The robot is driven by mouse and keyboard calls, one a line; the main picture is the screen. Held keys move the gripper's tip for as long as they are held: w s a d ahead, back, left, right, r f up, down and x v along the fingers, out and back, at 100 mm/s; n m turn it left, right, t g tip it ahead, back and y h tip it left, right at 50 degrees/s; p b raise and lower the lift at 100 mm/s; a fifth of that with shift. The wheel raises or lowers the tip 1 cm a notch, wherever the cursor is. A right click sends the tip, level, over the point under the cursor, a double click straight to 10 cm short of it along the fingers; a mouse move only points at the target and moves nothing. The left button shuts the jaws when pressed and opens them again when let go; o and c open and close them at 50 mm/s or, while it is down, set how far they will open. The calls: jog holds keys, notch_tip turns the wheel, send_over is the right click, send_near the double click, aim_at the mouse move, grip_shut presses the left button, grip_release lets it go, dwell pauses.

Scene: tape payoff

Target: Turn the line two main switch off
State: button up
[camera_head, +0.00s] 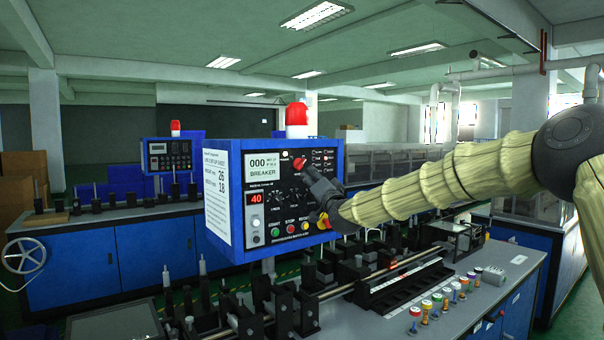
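A blue control box (233,150) with a black front panel (262,228) stands at the centre. Its display (264,165) reads "000" and "BREAKER". A red and yellow control (323,221) sits at the panel's lower right, partly beside my arm; whether it is the main switch I cannot tell. A red round part (299,164) shows at the upper middle of the panel. My gripper (308,172) is in front of the panel's right half, with its tips close to that red part. Contact is unclear. The gripper hides part of the panel, and its finger opening is not clear.
A red beacon (297,114) tops the box. A second control box (168,155) stands farther back left. Below are a bench (450,300) with black fixtures and several coloured-cap bottles (437,301). A handwheel (25,256) is at far left.

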aim_at(302, 165)
jog(key=shift+p+x, duration=2)
jog(key=shift+x, duration=3.25)
jog(key=shift+d, duration=0.1)
grip_shut()
